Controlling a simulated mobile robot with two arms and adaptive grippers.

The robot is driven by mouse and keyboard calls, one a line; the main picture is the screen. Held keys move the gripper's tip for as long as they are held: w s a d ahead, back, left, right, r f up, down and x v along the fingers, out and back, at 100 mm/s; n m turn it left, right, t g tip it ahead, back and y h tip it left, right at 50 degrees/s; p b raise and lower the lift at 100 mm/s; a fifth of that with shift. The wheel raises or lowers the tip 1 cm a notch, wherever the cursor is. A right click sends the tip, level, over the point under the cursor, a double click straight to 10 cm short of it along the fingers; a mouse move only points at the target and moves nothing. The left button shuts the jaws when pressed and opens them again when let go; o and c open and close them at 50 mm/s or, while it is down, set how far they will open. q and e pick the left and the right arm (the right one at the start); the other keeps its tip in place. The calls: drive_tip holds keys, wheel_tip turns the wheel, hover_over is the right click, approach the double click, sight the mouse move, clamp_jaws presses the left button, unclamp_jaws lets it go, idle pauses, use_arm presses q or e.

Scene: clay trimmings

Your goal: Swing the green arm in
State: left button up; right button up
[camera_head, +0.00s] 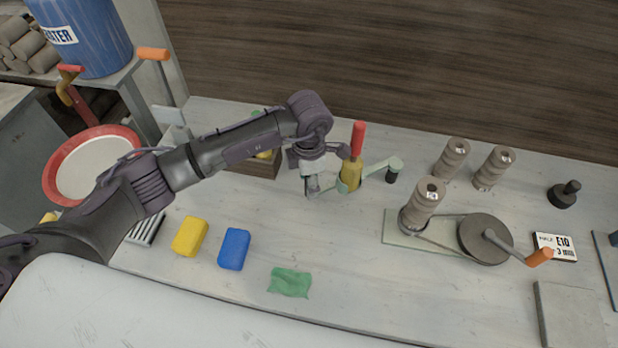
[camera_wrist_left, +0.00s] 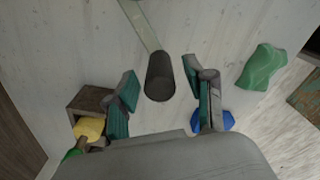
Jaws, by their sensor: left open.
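The pale green arm (camera_head: 379,168) lies across the back middle of the table, with a rounded end at the right. It also shows in the left wrist view (camera_wrist_left: 139,22), running up from a dark cylindrical knob (camera_wrist_left: 160,77). My right gripper is not in view.
A yellow upright piece with a red handle (camera_head: 357,140) stands by the green arm. A wooden box (camera_head: 262,168) is left of my gripper. Yellow (camera_head: 190,237) and blue (camera_head: 234,249) blocks and a green cloth (camera_head: 289,282) lie in front. A cranked wheel (camera_head: 486,238) stands right.

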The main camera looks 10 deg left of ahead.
use_arm(q)
clamp_jaws()
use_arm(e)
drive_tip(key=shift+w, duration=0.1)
